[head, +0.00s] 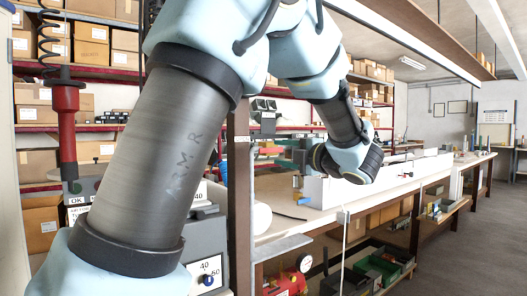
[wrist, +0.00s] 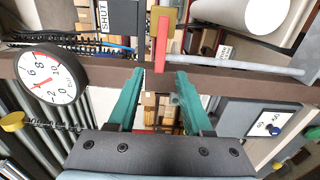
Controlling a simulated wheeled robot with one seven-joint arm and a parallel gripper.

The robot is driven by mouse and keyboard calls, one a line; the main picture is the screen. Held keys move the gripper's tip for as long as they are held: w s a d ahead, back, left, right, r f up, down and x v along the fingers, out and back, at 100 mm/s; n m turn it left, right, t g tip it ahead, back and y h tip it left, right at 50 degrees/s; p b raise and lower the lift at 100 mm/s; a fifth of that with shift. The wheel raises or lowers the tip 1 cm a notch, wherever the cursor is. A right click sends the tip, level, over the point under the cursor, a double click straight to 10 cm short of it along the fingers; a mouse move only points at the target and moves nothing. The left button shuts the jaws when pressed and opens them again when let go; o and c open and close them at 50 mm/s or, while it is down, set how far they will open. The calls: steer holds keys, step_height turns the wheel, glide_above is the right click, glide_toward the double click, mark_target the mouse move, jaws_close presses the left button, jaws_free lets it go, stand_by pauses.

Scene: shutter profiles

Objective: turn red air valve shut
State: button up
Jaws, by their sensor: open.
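The red valve handle (wrist: 162,45) shows in the wrist view as a narrow red bar, upright in the picture, on a brass-coloured valve body (wrist: 178,16). A dark plate lettered SHUT (wrist: 103,17) is left of it. My gripper (wrist: 160,76) is open, its two green fingers spread. The handle's lower end appears just beyond and between the fingertips; I cannot tell whether it touches either one. In the head view my gripper (head: 294,150) is small and partly hidden beside my wrist, and the valve cannot be made out clearly.
A round pressure gauge (wrist: 48,77) is left of the fingers in the wrist view. A brown beam (wrist: 225,78) crosses behind them, with a grey pipe (wrist: 255,66) at right. In the head view a long workbench (head: 400,175) runs right, and a brown post (head: 240,200) stands nearby.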

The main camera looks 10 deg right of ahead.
mark_target(266, 151)
steer(key=p+x, duration=0.2)
steer(key=x, duration=0.5)
steer(key=shift+w+a, duration=0.25)
steer(key=shift+w, duration=0.05)
jaws_close()
stand_by(1.1)
